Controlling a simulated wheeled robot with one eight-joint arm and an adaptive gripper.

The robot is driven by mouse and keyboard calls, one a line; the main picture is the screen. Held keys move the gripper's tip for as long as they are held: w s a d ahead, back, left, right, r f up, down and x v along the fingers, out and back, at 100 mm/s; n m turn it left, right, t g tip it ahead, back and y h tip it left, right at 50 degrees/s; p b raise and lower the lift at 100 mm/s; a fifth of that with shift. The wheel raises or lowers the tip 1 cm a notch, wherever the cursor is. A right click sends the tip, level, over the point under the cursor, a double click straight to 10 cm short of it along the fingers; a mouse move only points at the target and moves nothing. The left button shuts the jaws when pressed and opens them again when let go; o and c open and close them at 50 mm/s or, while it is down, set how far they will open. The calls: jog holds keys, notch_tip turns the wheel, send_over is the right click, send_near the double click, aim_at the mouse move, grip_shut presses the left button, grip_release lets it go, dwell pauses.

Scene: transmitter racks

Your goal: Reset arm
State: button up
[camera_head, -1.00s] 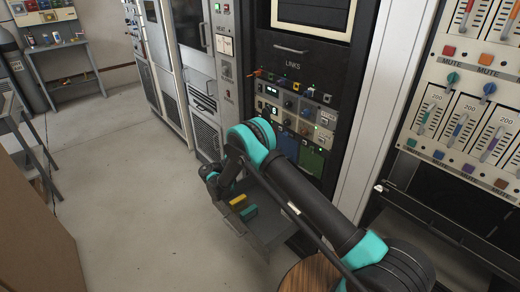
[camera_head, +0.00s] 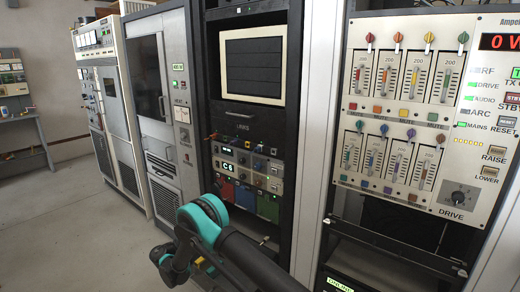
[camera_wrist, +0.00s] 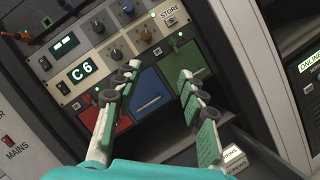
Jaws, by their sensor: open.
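My gripper (camera_wrist: 158,108) is open and empty in the wrist view, its two green and white fingers spread apart. Between and behind the fingers is the LINKS rack panel (camera_wrist: 97,35) with a C6 display and red, blue and green drawers. The blue drawer (camera_wrist: 150,92) shows in the gap between the fingers. In the head view my black and teal arm reaches forward low in the picture, in front of the LINKS rack (camera_head: 240,165). The gripper's fingers are mostly hidden there behind the arm.
A fader panel (camera_head: 400,110) with a DRIVE knob stands at the right. Grey cabinets (camera_head: 150,100) line the back left. A workbench (camera_head: 22,118) is at the far left. The floor (camera_head: 70,220) at the left is clear.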

jog(key=w+d+r+m+g+y, duration=0.1)
jog(key=w+d+r+g+y, duration=0.2)
jog(key=d, duration=0.5)
jog(key=w+d+r+m, duration=0.1)
jog(key=w+d+r, duration=0.25)
jog(key=d, duration=0.45)
jog(key=s+d+r+m+g+y, duration=0.2)
jog(key=s+d, duration=0.1)
jog(key=d, duration=0.5)
jog(key=s+d+r+m+g+y, duration=0.15)
jog(key=s+d, duration=0.25)
jog(key=d, duration=0.4)
jog(key=s+d+m+g+y, duration=0.2)
jog(key=s+d+m+y, duration=0.35)
jog(key=s, duration=0.85)
jog(key=s+f+m+y, duration=0.2)
jog(key=s, duration=0.6)
jog(key=s+d+f+m+y, duration=0.1)
jog(key=s+f+m+y, duration=0.1)
jog(key=s, duration=0.7)
jog(key=shift+d+f+m+y, duration=0.25)
jog(key=shift+m+y, duration=0.25)
jog(key=shift+y, duration=0.1)
jog(key=shift+s, duration=0.1)
